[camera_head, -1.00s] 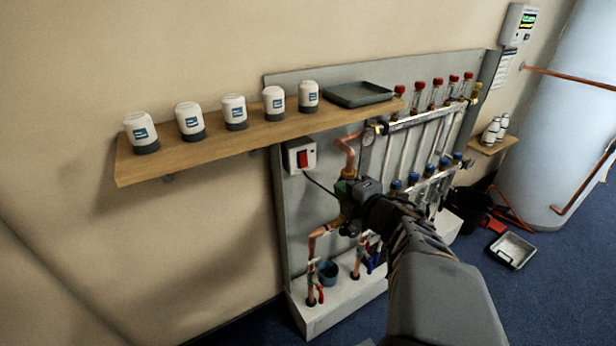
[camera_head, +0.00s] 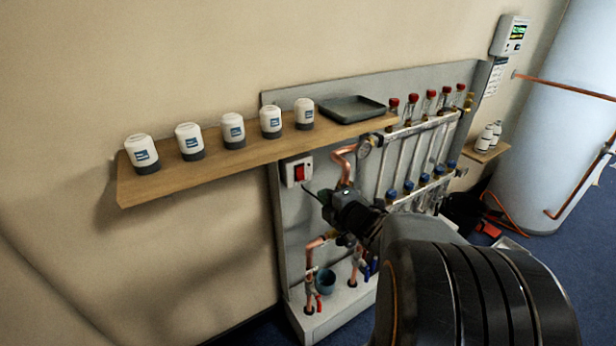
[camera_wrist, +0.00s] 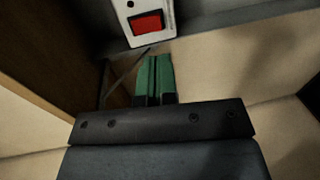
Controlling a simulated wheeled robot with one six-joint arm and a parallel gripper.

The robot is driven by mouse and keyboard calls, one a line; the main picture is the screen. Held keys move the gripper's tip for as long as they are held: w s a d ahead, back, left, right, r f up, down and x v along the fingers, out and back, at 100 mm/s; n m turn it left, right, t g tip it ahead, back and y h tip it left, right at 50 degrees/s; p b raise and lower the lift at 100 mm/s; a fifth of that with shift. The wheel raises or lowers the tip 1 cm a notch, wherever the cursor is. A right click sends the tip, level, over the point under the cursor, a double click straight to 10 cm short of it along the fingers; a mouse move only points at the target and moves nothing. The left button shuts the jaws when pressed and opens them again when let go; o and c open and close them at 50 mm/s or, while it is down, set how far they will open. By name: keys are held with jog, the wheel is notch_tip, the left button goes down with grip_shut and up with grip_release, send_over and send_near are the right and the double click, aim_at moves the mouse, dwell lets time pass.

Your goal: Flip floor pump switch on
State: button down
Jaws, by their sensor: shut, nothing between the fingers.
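The pump switch is a white box with a red rocker (camera_head: 300,172) on the grey manifold board, just under the wooden shelf. In the wrist view the red rocker (camera_wrist: 147,23) is at the top, just beyond my fingertips. My gripper (camera_head: 318,192) is in front of the board, below and slightly right of the switch. In the wrist view my gripper (camera_wrist: 154,60) shows green fingers pressed together, empty, pointing at the switch with a small gap in the picture. Whether the fingers touch it cannot be told. The rocker's on or off position is not clear.
The wooden shelf (camera_head: 232,160) with several white-capped actuators (camera_head: 188,140) and a dark tray (camera_head: 350,108) juts out above the switch. Copper pipe (camera_head: 344,162) and the manifold bars (camera_head: 410,130) stand right of it. The wall to the left is bare.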

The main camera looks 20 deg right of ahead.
aim_at(303, 180)
jog(key=shift+b+x, duration=0.9)
jog(key=shift+x, duration=3.6)
